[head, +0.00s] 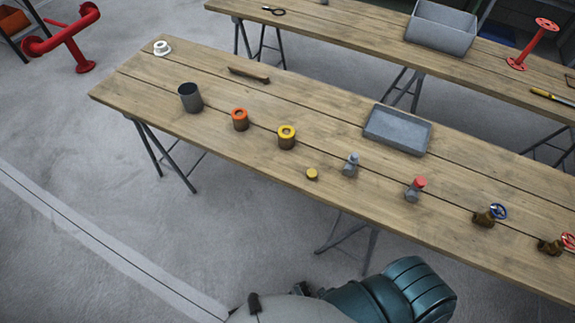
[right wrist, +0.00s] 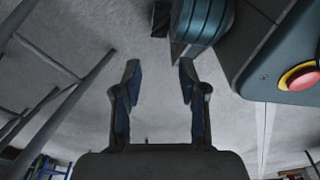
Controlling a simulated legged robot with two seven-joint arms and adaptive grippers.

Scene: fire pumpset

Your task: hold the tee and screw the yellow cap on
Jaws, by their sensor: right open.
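A small yellow cap (head: 312,174) lies near the front edge of the wooden table (head: 240,165). A grey metal tee (head: 351,166) stands upright to the right of it, without a cap on top. A second grey fitting with a red cap (head: 415,189) stands further right. My right gripper (right wrist: 158,80) is open and empty in the right wrist view, over bare floor and away from the table top. My left gripper is not in view.
Valves with a blue handwheel (head: 498,211) and a red handwheel (head: 568,241) stand at the right. A grey tray (head: 398,131) lies behind the tee. Yellow (head: 287,137) and orange (head: 240,119) rings and a dark cup (head: 190,97) stand left. A second table (head: 375,45) is behind.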

